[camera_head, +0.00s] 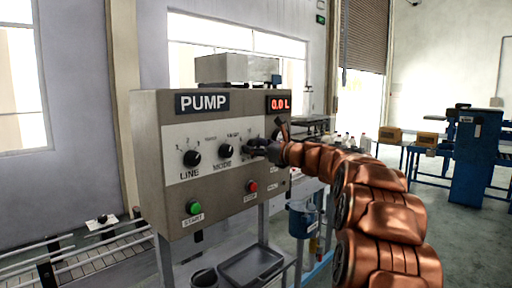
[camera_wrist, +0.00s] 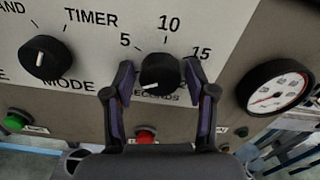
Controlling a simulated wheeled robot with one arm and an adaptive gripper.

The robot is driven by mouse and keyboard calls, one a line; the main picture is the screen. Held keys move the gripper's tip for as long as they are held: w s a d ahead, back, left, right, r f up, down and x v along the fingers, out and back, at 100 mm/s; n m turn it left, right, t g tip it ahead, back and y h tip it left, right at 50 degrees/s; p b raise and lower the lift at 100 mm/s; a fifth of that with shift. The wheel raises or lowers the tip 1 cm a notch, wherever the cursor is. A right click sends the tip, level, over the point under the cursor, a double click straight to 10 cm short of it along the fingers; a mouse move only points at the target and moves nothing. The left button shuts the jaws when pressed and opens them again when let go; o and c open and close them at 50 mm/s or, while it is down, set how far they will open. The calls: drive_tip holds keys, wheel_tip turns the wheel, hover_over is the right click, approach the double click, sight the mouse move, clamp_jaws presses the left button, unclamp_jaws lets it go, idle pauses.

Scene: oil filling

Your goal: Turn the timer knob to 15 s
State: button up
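The black timer knob (camera_wrist: 160,72) sits on the panel under the marks 5, 10 and 15, with SECONDS printed below, partly covered. Its short white pointer line shows at its lower left, away from the 15 mark (camera_wrist: 201,54) at the upper right. My gripper (camera_wrist: 160,78) has one finger on each side of the knob, with a small gap visible on both sides, so it looks open around it. In the head view, my gripper (camera_head: 268,147) is at the right part of the pump panel (camera_head: 215,133) and hides the timer knob.
The MODE knob (camera_wrist: 45,57) is left of the timer knob, and a round gauge (camera_wrist: 275,92) is to its right. A red button (camera_wrist: 146,136) lies below, and a green button (camera_wrist: 17,120) is at lower left. The display (camera_head: 280,104) reads 0.0 L.

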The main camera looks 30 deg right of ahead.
drive_tip(key=c, duration=0.8)
drive_tip(key=shift+c, duration=0.2)
drive_tip(key=shift+f+b, duration=0.2)
drive_tip(key=shift+b, duration=0.45)
